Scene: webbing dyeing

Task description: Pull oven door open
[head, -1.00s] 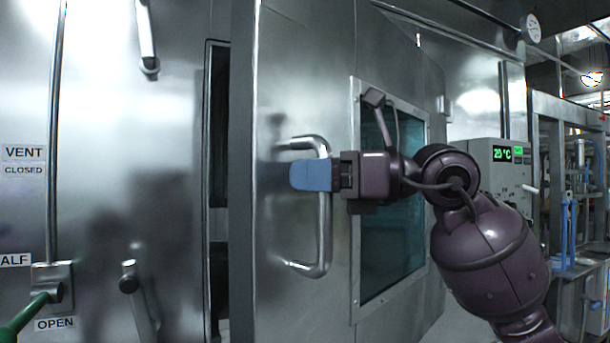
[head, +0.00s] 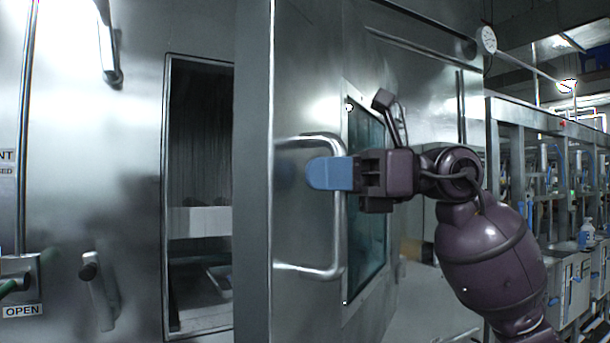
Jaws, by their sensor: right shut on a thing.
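The oven door (head: 300,100) is a steel panel with a dark glass window (head: 368,240), standing part way open. A D-shaped metal handle (head: 337,245) is fixed to it. My right gripper (head: 328,174), with blue fingertips, is shut on the upper part of the handle's upright bar. The fingers hide that part of the bar. The oven opening (head: 200,130) shows to the left of the door, with a dark interior and a pale ledge inside. My left gripper is not in view.
The steel front wall (head: 120,180) carries a lever, a latch handle (head: 105,45) and an OPEN label (head: 22,311). Steel-framed machines (head: 570,220) stand at the right.

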